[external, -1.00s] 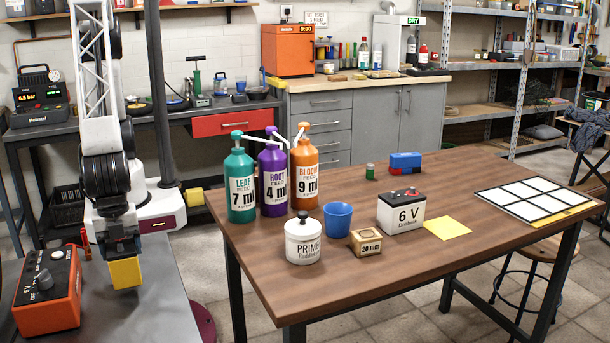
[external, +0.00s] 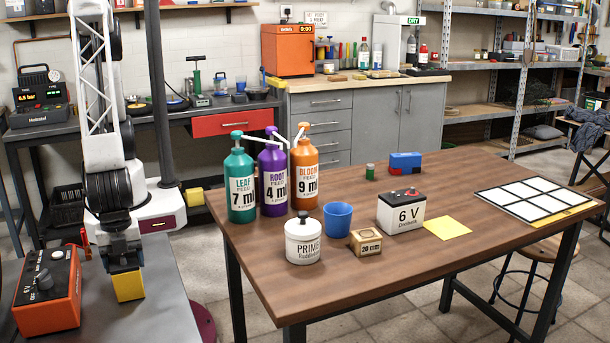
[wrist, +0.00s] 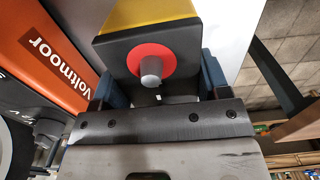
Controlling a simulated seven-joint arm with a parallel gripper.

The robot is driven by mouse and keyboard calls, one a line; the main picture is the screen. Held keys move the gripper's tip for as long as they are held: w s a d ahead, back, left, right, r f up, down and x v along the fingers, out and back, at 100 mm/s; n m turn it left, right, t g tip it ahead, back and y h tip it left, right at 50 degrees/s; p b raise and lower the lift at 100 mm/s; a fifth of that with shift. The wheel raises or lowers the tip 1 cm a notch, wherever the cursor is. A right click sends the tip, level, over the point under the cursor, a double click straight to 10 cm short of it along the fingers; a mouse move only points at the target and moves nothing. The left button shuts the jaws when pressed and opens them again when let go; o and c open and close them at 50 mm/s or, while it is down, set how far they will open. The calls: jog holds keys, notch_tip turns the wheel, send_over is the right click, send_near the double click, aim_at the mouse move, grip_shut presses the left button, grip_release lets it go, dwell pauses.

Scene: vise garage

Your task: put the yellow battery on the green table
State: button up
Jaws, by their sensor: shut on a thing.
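The yellow battery (external: 129,287) is in my gripper (external: 125,267), low over the grey bench top (external: 165,300) at the lower left. I cannot tell whether its underside touches the bench. In the wrist view the battery (wrist: 130,14) shows a dark end with a red ring and a grey round terminal. My gripper (wrist: 158,82) has its blue fingers shut on either side of it. No green table shows; the large table (external: 345,270) on the right is brown wood.
An orange Voltmoor box (external: 47,292) stands close left of the battery. The brown table holds three pump bottles (external: 272,180), a white jar (external: 305,240), a blue cup (external: 338,217), a small 20 mm block (external: 366,242) and a 6 V box (external: 401,213). Its front right is clear.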

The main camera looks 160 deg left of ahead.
jog(key=o, duration=1.6)
jog(key=shift+f, duration=0.1)
notch_tip(320, 180, up, 12)
jog(key=shift+r, duration=0.15)
jog(key=shift+r, duration=0.1)
